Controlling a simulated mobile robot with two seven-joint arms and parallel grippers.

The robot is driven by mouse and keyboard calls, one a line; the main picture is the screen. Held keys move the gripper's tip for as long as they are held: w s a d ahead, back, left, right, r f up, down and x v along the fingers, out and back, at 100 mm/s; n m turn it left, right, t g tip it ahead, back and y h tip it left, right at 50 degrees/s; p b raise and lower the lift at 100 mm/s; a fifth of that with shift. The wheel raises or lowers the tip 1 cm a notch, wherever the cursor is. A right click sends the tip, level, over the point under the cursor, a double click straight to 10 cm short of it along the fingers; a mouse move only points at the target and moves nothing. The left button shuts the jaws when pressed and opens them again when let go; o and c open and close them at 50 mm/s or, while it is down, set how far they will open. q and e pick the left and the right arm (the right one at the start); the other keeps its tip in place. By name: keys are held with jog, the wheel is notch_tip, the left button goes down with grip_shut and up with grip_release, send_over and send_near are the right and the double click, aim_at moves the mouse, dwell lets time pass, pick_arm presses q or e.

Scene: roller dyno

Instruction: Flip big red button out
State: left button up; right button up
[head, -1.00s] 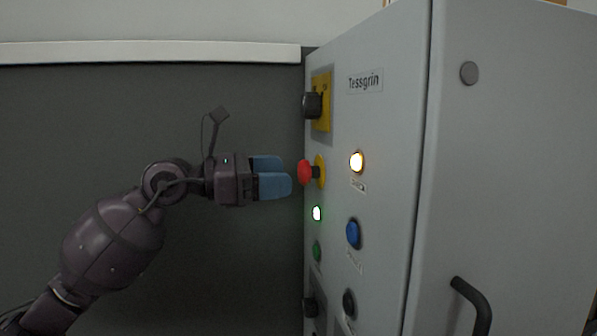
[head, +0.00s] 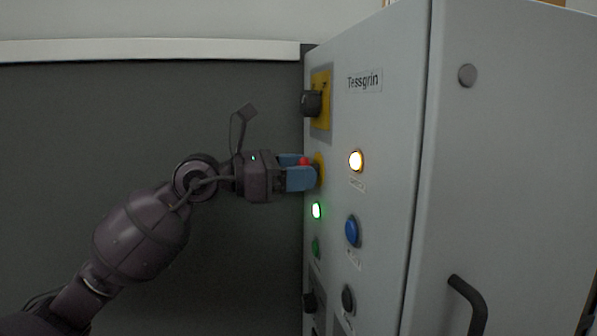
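The big red button (head: 305,161) sits on a yellow round base (head: 319,168) on the front panel of the grey cabinet (head: 390,130). My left gripper (head: 301,174) has come in from the left, and its two blue fingers reach around the red button. The near finger covers most of the button, and only its upper part shows between the fingers. I cannot tell whether the fingers press on the button or only surround it. My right gripper is not in view.
Above the red button is a black rotary switch (head: 312,103) on a yellow plate. Below and beside it are a lit green-white lamp (head: 316,210), a lit amber lamp (head: 356,160), a blue button (head: 352,231) and a green button (head: 315,247). A dark handle (head: 470,303) sticks out at lower right.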

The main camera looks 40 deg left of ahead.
pick_arm(q)
jog(key=c, duration=0.6)
jog(key=shift+s+a+f, duration=0.15)
jog(key=shift+s+a, duration=0.05)
jog(key=shift+o, duration=0.2)
jog(key=shift+s+a, duration=0.3)
jog(key=o, duration=0.8)
jog(key=shift+s, duration=0.1)
jog(key=o, duration=0.5)
jog(key=shift+a, duration=0.1)
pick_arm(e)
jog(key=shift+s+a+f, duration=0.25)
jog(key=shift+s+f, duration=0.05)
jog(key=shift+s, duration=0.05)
pick_arm(q)
jog(key=shift+s, duration=0.1)
